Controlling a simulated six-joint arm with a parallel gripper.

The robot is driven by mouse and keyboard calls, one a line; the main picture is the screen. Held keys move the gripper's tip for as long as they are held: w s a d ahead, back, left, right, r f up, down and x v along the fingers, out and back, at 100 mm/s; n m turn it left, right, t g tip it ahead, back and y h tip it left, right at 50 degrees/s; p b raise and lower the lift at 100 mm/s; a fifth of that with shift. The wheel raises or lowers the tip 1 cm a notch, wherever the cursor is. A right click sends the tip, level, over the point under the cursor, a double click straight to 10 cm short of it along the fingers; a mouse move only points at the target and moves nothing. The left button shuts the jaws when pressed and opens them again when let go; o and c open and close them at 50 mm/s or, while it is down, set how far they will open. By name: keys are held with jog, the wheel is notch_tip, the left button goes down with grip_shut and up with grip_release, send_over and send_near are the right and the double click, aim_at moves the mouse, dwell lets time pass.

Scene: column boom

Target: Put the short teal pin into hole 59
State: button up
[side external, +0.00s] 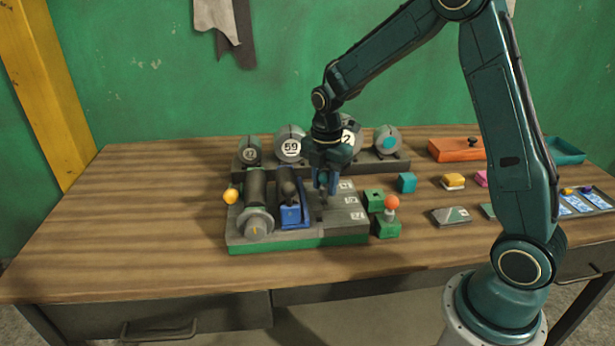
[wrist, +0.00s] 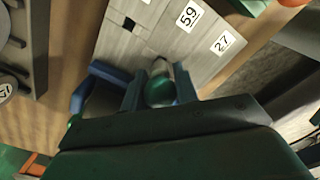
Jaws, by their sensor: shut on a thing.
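The short teal pin (wrist: 159,92) is between the two blue fingers of my gripper (wrist: 160,90) in the wrist view, with a grey tip pointing away from the wrist. My gripper (side external: 325,185) is shut on it, over the grey board (side external: 343,222). The label 59 (wrist: 188,16) lies on the board beyond the pin, with label 27 (wrist: 222,42) beside it. I cannot tell whether the pin's tip touches the board, and hole 59 itself is not clearly visible.
A blue holder (side external: 293,215) and a dark cylinder (side external: 257,200) stand on the board left of my gripper. Round dials (side external: 290,147) stand behind. Green blocks with an orange ball (side external: 391,203) are close on the right. The table's left side is clear.

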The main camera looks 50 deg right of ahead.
jog(key=shift+f, duration=0.85)
dwell(0.7)
jog(key=o, duration=1)
jog(key=shift+o, duration=0.2)
jog(key=shift+r, duration=0.1)
notch_tip(320, 180, up, 13)
jog(key=shift+r, duration=0.35)
dwell(0.5)
